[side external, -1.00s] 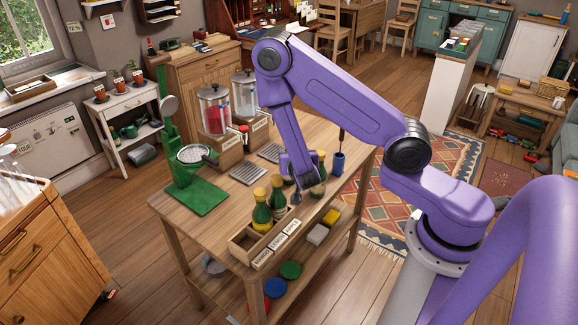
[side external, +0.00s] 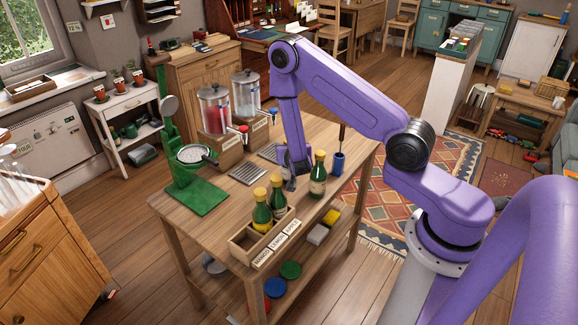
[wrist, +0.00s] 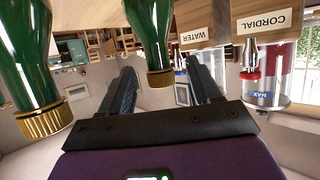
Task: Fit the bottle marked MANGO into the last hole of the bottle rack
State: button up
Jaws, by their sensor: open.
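The wooden bottle rack (side external: 240,252) stands at the table's near end, with name labels on its side. Two green bottles with yellow caps (side external: 261,212) (side external: 278,200) stand in it. Its near-left end looks empty. Another green bottle (side external: 318,176) stands upright on the table, right of my gripper (side external: 291,183). In the wrist view, which is upside down, my gripper (wrist: 163,84) is open. A green bottle (wrist: 148,35) shows between its fingers, apparently ahead of them, and a nearer one (wrist: 28,60) shows at the left. I cannot read MANGO on any bottle.
Two drink dispensers (side external: 214,108) (side external: 246,95) stand on wooden boxes at the table's back. A green press-like stand (side external: 198,195) is at the left. A blue cup (side external: 338,163) with a tool is at the right edge. Metal grilles (side external: 248,173) lie mid-table.

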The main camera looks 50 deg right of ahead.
jog(key=shift+x, duration=2.35)
grip_shut()
